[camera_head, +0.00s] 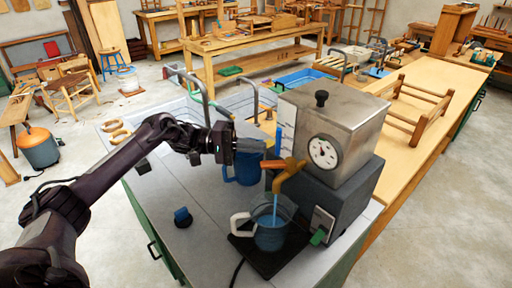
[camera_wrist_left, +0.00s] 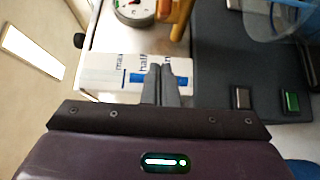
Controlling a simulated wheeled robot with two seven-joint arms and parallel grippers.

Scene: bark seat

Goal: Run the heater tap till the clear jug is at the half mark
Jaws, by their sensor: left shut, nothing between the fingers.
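The steel heater (camera_head: 335,125) with a round dial stands on a dark base, and its brass tap (camera_head: 287,175) has an orange lever (camera_head: 272,164). A blue stream of water runs from the tap into the clear jug (camera_head: 270,238), which stands below it with its pale handle to the left. Bluish water shows in the jug; its marks are too small to read. The jug shows partly in the wrist view (camera_wrist_left: 275,14). My left gripper (camera_head: 240,147) is by the lever's left end; contact is unclear. Its fingers (camera_wrist_left: 160,85) are shut and empty. My right gripper is out of view.
A blue jug (camera_head: 243,168) stands behind my left gripper. A white scale (camera_wrist_left: 105,72) reading "max" and "half" shows beyond the fingers, with a blue bar. A green switch (camera_head: 318,237) is on the base. The grey bench top (camera_head: 190,240) is mostly clear at left.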

